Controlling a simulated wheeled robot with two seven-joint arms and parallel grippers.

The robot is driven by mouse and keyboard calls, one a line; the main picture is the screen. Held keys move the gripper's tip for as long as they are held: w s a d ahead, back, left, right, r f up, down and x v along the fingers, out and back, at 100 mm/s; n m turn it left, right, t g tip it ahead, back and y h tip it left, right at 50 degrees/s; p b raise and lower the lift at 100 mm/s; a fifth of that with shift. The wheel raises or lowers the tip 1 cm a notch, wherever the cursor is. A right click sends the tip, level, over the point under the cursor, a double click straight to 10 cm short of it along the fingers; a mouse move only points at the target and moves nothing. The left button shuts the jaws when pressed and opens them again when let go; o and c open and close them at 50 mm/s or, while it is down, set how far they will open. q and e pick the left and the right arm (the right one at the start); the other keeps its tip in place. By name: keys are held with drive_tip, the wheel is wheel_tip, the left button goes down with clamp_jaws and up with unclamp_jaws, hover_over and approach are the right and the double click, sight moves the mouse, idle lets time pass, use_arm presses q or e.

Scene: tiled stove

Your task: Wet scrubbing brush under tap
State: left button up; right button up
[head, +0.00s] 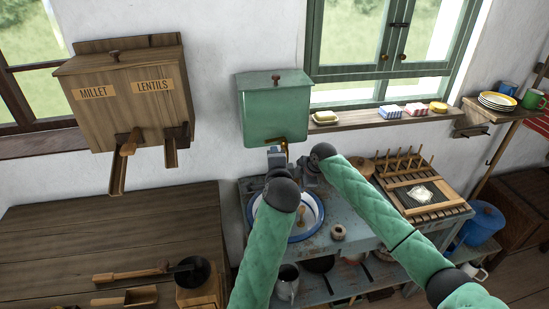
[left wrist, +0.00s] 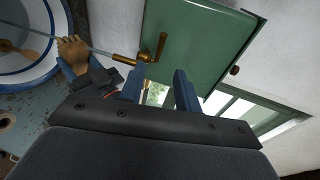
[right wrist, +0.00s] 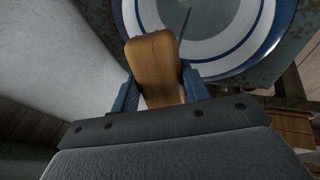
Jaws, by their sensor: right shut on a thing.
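The green water tank (head: 272,108) hangs on the wall with a brass tap (left wrist: 150,52) low on it. A thin water stream (left wrist: 100,50) runs from the spout toward the white, blue-rimmed basin (left wrist: 40,75). The wooden scrubbing brush (right wrist: 153,60) is in my right gripper (right wrist: 160,88), shut on it, above the basin. In the left wrist view the brush (left wrist: 72,48) overlaps the stream; I cannot tell whether water hits it. My left gripper (left wrist: 158,88) is open and empty just before the tap. In the head view my arms hide the brush.
A blue-grey washstand (head: 340,262) carries the basin and a drying rack (head: 420,195). The sill (head: 375,118) holds soaps and sponges. A wooden millet and lentils box (head: 125,95) hangs left above a largely clear wooden counter (head: 110,235).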

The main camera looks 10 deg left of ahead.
use_arm(q)
drive_tip(key=shift+w+r, duration=0.1)
clamp_jaws()
drive_tip(key=s+a+m+g+h, duration=0.1)
drive_tip(key=a+m+g+h, duration=0.1)
drive_tip(key=a+m+h, duration=0.95)
drive_tip(key=w+d+f+n+h, duration=0.2)
drive_tip(key=w+d+n+h, duration=0.1)
drive_tip(key=w+d, duration=0.5)
drive_tip(key=shift+w+f, duration=0.15)
drive_tip(key=shift+w, duration=1.05)
